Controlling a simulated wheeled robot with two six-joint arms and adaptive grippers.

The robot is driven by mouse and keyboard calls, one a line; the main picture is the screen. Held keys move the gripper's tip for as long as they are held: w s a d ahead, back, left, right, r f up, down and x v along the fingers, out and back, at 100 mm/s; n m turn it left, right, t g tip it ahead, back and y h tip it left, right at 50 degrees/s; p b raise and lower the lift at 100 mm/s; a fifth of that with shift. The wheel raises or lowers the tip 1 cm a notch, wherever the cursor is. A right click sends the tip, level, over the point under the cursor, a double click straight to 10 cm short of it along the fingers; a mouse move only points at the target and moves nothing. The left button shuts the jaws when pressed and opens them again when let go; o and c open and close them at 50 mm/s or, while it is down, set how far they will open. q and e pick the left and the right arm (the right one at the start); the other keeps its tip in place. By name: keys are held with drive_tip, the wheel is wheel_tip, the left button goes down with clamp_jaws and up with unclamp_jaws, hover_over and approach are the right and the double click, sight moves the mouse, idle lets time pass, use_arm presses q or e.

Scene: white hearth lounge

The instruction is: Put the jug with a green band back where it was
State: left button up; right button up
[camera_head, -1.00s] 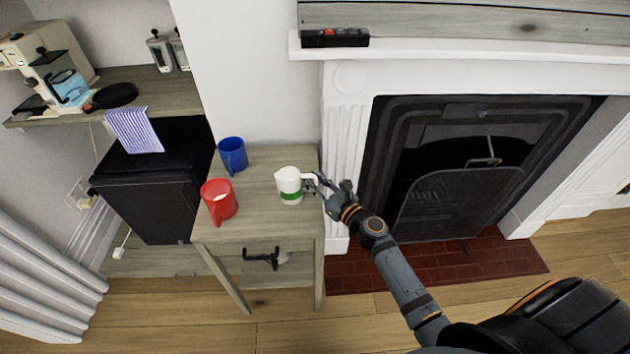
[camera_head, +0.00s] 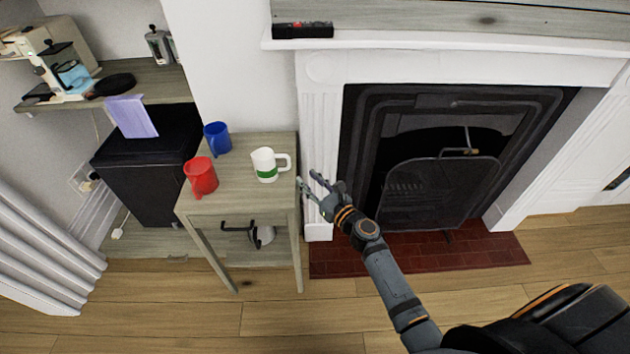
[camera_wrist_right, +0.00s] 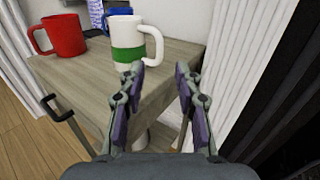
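The white jug with a green band (camera_head: 266,166) stands upright on the small wooden table (camera_head: 240,187), near its right side, with its handle to the right. It also shows in the right wrist view (camera_wrist_right: 133,42), ahead of the fingers. My right gripper (camera_head: 308,183) is open and empty, just off the table's right edge, apart from the jug's handle. In the right wrist view its two fingers (camera_wrist_right: 160,72) are spread with nothing between them. My left gripper is not in view.
A red mug (camera_head: 201,177) and a blue mug (camera_head: 217,138) stand on the table, left of the jug. A white fireplace with a dark firebox (camera_head: 440,150) is to the right. A black cabinet (camera_head: 150,175) is at left. The table's front middle is clear.

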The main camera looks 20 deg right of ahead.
drive_tip(key=s+d+f+n+g+h, duration=0.2)
drive_tip(key=s+f+n+g, duration=0.35)
drive_tip(key=f, duration=0.95)
drive_tip(key=s+d+f+n+g+h, duration=0.1)
drive_tip(key=s+d+f+n+g, duration=0.1)
drive_tip(key=s+f+n, duration=1)
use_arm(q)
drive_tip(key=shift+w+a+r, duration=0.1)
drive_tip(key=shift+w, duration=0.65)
use_arm(e)
drive_tip(key=s+d+f+n+g+h, duration=0.1)
drive_tip(key=s+f+n, duration=0.4)
drive_tip(key=s, duration=0.5)
drive_tip(key=s+d+f+n+g+h, duration=0.1)
drive_tip(key=s+d+f+n+g, duration=0.3)
drive_tip(key=s+f, duration=0.5)
drive_tip(key=s+d+f+n+g+h, duration=0.1)
drive_tip(key=s+f+n, duration=0.5)
drive_tip(key=s, duration=0.7)
drive_tip(key=shift+s+d+f+g+h, duration=0.25)
drive_tip(key=shift+d+f+g+h, duration=0.15)
drive_tip(key=shift+d+f+g, duration=0.65)
